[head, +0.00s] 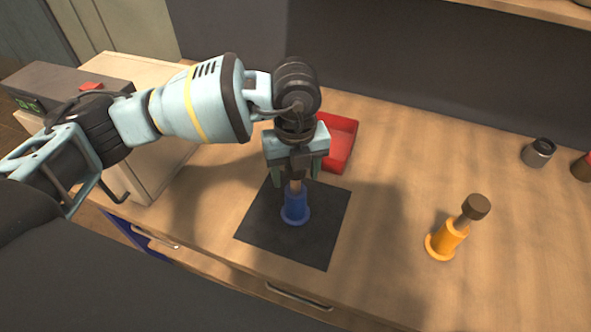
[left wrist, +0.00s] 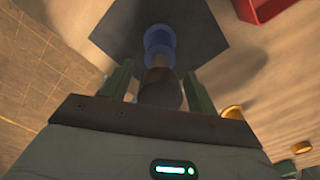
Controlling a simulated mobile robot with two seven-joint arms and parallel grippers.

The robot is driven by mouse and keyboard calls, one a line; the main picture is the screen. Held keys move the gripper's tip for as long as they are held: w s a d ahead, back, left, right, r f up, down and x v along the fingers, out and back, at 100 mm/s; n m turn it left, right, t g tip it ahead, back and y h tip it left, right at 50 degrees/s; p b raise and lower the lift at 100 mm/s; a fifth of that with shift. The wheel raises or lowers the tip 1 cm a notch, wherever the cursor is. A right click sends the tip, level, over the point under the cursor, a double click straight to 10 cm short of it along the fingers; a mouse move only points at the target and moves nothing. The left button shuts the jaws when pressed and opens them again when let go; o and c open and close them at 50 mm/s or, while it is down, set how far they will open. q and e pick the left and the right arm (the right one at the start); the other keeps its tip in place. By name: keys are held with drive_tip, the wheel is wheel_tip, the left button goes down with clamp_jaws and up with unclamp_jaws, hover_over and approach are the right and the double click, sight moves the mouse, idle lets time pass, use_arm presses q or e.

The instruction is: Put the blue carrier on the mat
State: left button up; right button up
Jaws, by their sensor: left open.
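The blue carrier (head: 295,208) stands upright on the dark square mat (head: 322,238), near its middle. It also shows in the left wrist view (left wrist: 159,42), with a brown knob (left wrist: 160,88) at its near end. My left gripper (head: 297,178) is directly above the carrier, pointing down, with its greenish fingers apart on either side of the carrier's upper part. In the left wrist view the two fingers (left wrist: 158,88) stand clear of the knob, with gaps on both sides. In the head view the gripper hides the carrier's top. My right gripper is not in view.
An orange carrier (head: 446,240) with a brown knob stands tilted in view to the right. A red tray (head: 341,143) lies behind the mat. A dark-lidded jar (head: 539,152) stands far right. A pale cabinet (head: 150,165) is at left. The wooden counter right of the mat is largely free.

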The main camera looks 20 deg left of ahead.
use_arm(q)
wheel_tip(320, 180, up, 11)
drive_tip(key=shift+f, duration=0.1)
drive_tip(key=shift+r+p, duration=0.3)
drive_tip(key=shift+r, duration=0.4)
drive_tip(key=shift+s+f, duration=0.1)
